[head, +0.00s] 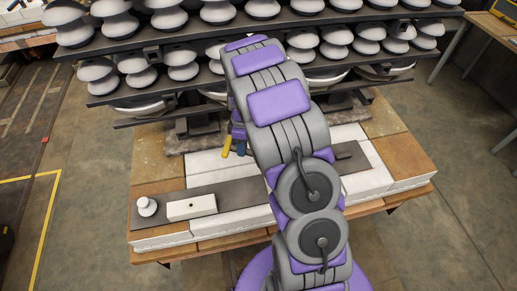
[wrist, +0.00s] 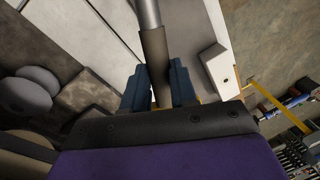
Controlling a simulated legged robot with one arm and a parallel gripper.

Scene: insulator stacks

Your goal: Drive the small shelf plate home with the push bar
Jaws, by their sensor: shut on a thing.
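My gripper (wrist: 159,86) shows in the wrist view with a blue finger on each side of a bar. It is shut on the push bar (wrist: 154,55), which has a dark grip section and a lighter grey round shaft running out of the top of the picture. In the head view my arm hides most of the gripper and the bar. I cannot pick out the small shelf plate for certain. The rack (head: 170,95) behind the table carries rows of grey insulators on dark shelves. Whether the bar touches anything cannot be told.
A low table with a pale top and brown edges (head: 408,155) stands in front of the rack. On its dark strip (head: 235,194) lie a white block (head: 192,207) and a small white knob-like piece (head: 147,206). Open floor (head: 80,200) lies to the left.

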